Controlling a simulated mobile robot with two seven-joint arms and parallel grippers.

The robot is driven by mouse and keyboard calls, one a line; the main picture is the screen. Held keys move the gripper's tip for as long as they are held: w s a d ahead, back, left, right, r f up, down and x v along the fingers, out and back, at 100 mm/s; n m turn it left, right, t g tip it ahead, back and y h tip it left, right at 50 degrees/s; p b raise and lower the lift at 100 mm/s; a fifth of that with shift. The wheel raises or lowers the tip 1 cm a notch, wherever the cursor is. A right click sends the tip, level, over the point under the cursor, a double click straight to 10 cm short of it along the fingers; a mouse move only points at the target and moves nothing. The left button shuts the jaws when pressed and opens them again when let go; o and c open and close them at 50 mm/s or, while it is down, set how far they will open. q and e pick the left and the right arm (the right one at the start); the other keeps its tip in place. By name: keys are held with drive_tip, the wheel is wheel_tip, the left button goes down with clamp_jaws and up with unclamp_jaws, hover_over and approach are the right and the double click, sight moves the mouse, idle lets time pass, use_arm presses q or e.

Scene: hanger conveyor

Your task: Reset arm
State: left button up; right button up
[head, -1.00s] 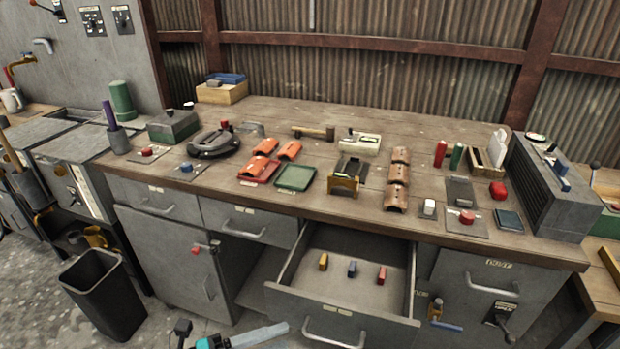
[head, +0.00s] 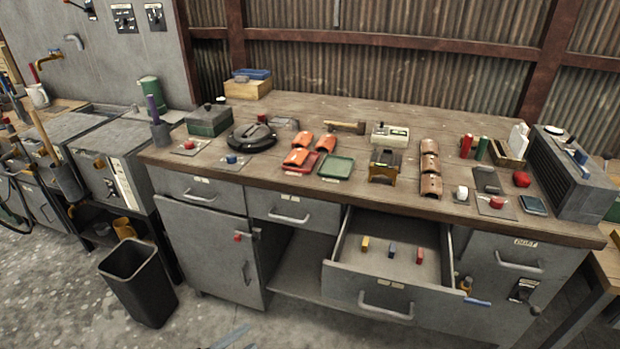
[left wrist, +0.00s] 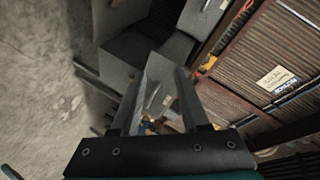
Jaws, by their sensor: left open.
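My left gripper (left wrist: 166,78) fills the lower middle of the left wrist view. Its two dark fingers stand apart with nothing between them. In the head view only a thin blue-grey sliver of the left gripper (head: 232,338) shows at the bottom edge, over the floor in front of the workbench. My right gripper is in neither view.
The workbench (head: 300,192) carries several tools, trays and buttons. Its open drawer (head: 390,268) juts out with three small coloured blocks inside. A black bin (head: 138,284) stands on the floor at left. The floor between bin and drawer looks clear.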

use_arm(q)
drive_tip(key=s+a+f+n+g+y+p, duration=0.1)
drive_tip(key=s+a+f+n+y, duration=0.1)
drive_tip(key=s+a+f+n, duration=0.25)
drive_tip(key=s+a+f+n+g+y, duration=0.1)
drive_tip(key=s+f+n+g+y, duration=0.15)
drive_tip(key=s+f, duration=0.35)
drive_tip(key=s+a+f+n+g+y+p, duration=0.1)
drive_tip(key=s+a+f+n+y, duration=0.2)
drive_tip(key=f, duration=0.4)
drive_tip(key=s+d+f+n+g, duration=0.2)
drive_tip(key=s+f+n+g, duration=0.15)
drive_tip(key=s, duration=0.75)
drive_tip(key=s+d+f+n+g, duration=0.1)
drive_tip(key=s+f+n+g, duration=0.25)
drive_tip(key=s, duration=0.75)
drive_tip(key=shift+t+y, duration=0.45)
wheel_tip(320, 180, down, 5)
drive_tip(key=b, duration=0.4)
drive_tip(key=shift+w+d+r, duration=0.1)
drive_tip(key=shift+d+r, duration=0.05)
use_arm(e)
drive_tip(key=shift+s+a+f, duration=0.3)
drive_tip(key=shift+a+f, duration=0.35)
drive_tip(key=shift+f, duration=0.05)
